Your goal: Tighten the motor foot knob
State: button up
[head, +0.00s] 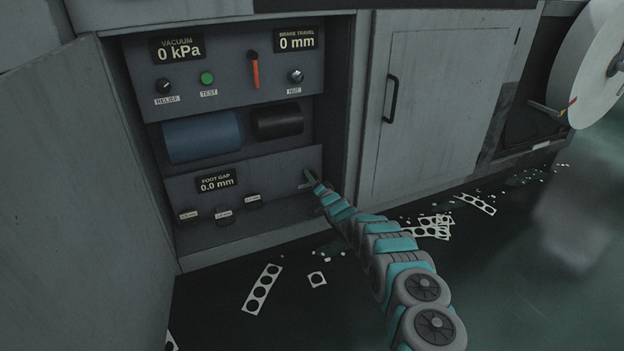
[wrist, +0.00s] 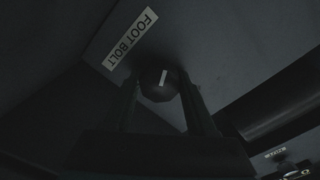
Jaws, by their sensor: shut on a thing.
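The motor foot knob is a small dark round knob (wrist: 152,88) with a pale pointer line, beside a white "FOOT BOLT" label (wrist: 130,38) in the wrist view. My gripper (head: 310,177) is at the right end of the lower cabinet panel (head: 270,172), and it hides the knob in the head view. In the wrist view its two dark fingers stand on either side of the knob, shut on it. The pointer line is close to upright in that picture. The "FOOT GAP" display (head: 216,182) reads 0.0 mm.
Several small labelled pieces, one a block (head: 252,200), sit by the lower panel. A blue cylinder (head: 203,137) and a black cylinder (head: 279,121) lie above. The open cabinet door (head: 90,200) bounds the left. Punched white scraps (head: 262,289) litter the floor.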

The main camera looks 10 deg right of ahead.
dwell(0.4)
jog(key=o, duration=1.4)
jog(key=shift+p+v, duration=0.45)
jog(key=shift+v, duration=3.4)
jog(key=shift+d, duration=0.1)
